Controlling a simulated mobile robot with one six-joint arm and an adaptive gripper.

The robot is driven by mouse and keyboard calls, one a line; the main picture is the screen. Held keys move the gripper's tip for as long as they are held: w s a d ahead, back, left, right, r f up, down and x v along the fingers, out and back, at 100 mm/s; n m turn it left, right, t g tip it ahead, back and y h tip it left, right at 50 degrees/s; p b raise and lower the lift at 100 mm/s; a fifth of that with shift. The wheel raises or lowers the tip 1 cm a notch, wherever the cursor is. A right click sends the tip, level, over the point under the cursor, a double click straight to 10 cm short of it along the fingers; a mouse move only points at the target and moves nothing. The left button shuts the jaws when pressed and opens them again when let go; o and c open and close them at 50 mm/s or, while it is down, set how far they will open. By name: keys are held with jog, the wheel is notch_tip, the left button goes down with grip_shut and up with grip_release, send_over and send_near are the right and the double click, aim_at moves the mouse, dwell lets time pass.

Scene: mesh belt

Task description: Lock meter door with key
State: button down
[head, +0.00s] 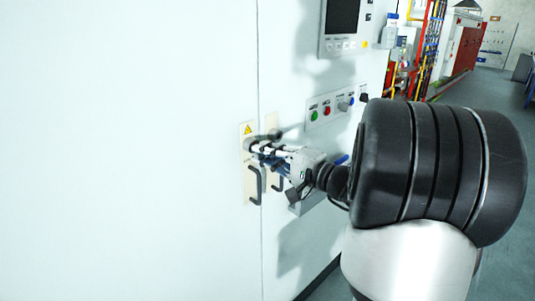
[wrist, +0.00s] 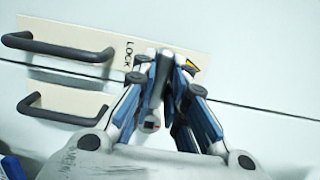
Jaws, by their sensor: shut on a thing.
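The meter door is a large white panel (head: 150,120) with a vertical seam at its right edge. A cream plate (head: 246,185) at that edge carries a black handle (head: 255,184) and a yellow warning triangle (head: 248,130). The wrist view shows the plate's LOCK lettering (wrist: 129,53) just left of my fingertips. My gripper (head: 258,147) is at the plate, above the handle, and is shut on a dark, narrow thing, apparently the key (wrist: 159,80). The fingertips (wrist: 167,58) hide its far end and the lock, so I cannot tell whether it is inserted.
A second cream plate with a black handle (wrist: 60,108) lies across the seam. To the right are a row of coloured buttons (head: 327,111) and a dark screen (head: 342,17) above. Open floor (head: 500,120) lies far right.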

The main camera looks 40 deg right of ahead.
jog(key=shift+a+f, duration=0.25)
jog(key=shift+f, duration=0.05)
jog(key=c, duration=1.8)
grip_release()
jog(key=shift+w+a, duration=0.1)
jog(key=shift+w, duration=0.1)
jog(key=shift+o, duration=1.3)
jog(key=shift+r, duration=0.2)
jog(key=shift+s+d, duration=0.1)
jog(key=shift+d, duration=0.1)
jog(key=v, duration=1.2)
